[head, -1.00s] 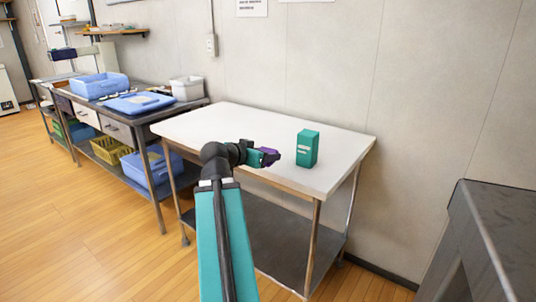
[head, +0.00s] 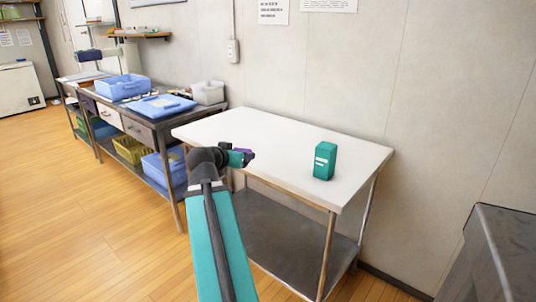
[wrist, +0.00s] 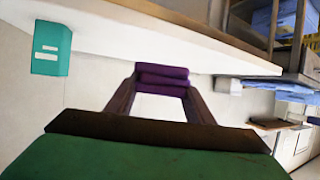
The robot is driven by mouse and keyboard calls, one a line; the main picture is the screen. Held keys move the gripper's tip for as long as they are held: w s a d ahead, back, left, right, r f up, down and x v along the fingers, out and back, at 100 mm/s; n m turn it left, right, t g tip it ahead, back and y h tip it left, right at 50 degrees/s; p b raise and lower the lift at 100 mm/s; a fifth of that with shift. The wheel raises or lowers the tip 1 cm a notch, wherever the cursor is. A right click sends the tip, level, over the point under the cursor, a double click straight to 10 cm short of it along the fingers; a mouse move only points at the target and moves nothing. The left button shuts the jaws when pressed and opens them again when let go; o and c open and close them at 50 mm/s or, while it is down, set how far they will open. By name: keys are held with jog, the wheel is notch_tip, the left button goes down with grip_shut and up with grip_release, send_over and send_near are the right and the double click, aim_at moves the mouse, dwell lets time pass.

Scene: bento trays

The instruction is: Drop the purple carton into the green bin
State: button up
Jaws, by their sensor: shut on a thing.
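My gripper (head: 246,157) is shut on the purple carton (head: 250,154), in front of the white table's left part in the head view. In the wrist view the purple carton (wrist: 162,78) spans the gap between the two dark fingers of my gripper (wrist: 162,84). Most of the carton is hidden in the head view. A green bin (head: 103,129) seems to stand on the lower shelf of the far bench at left, small and partly hidden. My gripper is well apart from it.
A teal carton (head: 324,161) stands upright on the white table (head: 275,130). The bench at left holds blue trays (head: 122,88); a yellow basket (head: 130,148) and a blue bin (head: 165,166) sit below. A dark grey unit (head: 500,255) is at right. The wooden floor at left is clear.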

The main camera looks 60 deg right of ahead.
jog(key=w+a+r+n+t+y+p, duration=0.1)
jog(key=w+a+r+n+t+p, duration=0.25)
jog(key=w+a, duration=0.5)
jog(key=w+a+r+n+t+y+p, duration=0.2)
jog(key=w+a+r+p, duration=0.15)
jog(key=w+a, duration=0.45)
jog(key=w+a+r+n+t+y+p, duration=0.1)
jog(key=w+a+r+n+t+p, duration=0.2)
jog(key=w+a+p, duration=0.5)
jog(key=w+a+r+n+t+y+p, duration=0.1)
jog(key=w+a+r+n+y+p, duration=0.1)
jog(key=a, duration=0.9)
jog(key=w+a+r+n+t+y+p, duration=0.1)
jog(key=w+a+r+n+y+p, duration=0.2)
jog(key=w+a+r, duration=0.3)
jog(key=w+a+r+n+t+y+p, duration=0.1)
jog(key=w+a+r+n+y+p, duration=0.2)
jog(key=a, duration=1.4)
jog(key=w+r+y+p, duration=0.1)
jog(key=w, duration=0.2)
jog(key=shift+w+r+t, duration=0.15)
jog(key=shift+w+t, duration=0.2)
jog(key=shift+w, duration=0.05)
